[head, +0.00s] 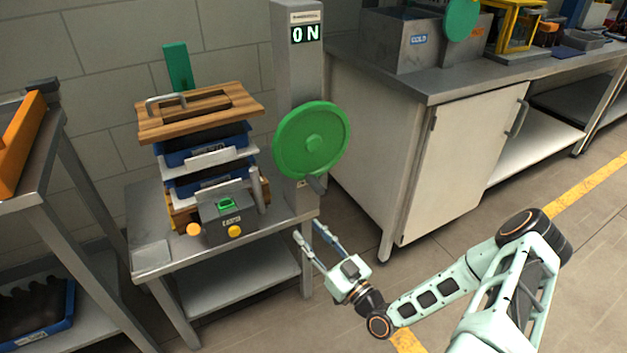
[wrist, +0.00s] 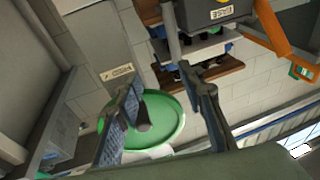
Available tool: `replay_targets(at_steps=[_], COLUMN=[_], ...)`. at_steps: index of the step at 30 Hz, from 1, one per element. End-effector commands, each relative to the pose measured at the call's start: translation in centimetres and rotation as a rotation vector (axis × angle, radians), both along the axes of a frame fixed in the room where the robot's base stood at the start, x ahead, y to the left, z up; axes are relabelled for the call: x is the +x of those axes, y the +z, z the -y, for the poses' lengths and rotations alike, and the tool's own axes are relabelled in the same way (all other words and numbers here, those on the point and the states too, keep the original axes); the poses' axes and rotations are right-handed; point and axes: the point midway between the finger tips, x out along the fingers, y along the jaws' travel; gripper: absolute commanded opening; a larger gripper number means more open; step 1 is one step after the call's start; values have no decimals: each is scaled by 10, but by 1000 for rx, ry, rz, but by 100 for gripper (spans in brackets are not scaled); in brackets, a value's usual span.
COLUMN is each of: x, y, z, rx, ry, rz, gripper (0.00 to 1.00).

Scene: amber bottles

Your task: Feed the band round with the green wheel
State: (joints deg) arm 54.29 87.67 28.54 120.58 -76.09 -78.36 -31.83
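The green wheel (head: 312,141) is mounted on the front of a grey column (head: 298,75) whose display reads "ON". A grey crank handle (head: 316,184) sticks out near the wheel's lower rim. In the wrist view the wheel (wrist: 170,122) appears behind my fingers, with its dark handle (wrist: 142,116) seen between them. My gripper (head: 308,230) is open and empty, below the wheel and handle and apart from them in the head view. I cannot make out a band in either view.
Left of the column, blue trays (head: 205,150) are stacked under a wooden board (head: 200,110) on a metal table (head: 152,256). A grey box (head: 222,222) with a green button stands in front. A white cabinet (head: 450,160) stands right of the column. Floor before the table is open.

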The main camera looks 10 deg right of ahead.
Motion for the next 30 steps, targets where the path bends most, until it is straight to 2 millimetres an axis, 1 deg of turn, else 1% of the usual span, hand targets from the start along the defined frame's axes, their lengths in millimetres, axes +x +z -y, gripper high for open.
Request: replay_targets(at_steps=[1,3,6,8,11,13,21,24,27,30], x=[-1,-4,-6,-6,1,10,55,69,79,84], y=[19,39,55,59,64,67,86,92,97,99], z=[16,34,49,52,50,47,30,26,23,21], rx=[40,77,107,115,116,115,114,114,113,114], ry=[-58,-118,-169,-182,-186,-184,-182,-183,-182,-183], rz=[44,99,145,157,163,163,162,161,160,159], gripper=[36,36,36,36,36,36,36,36,36,36])
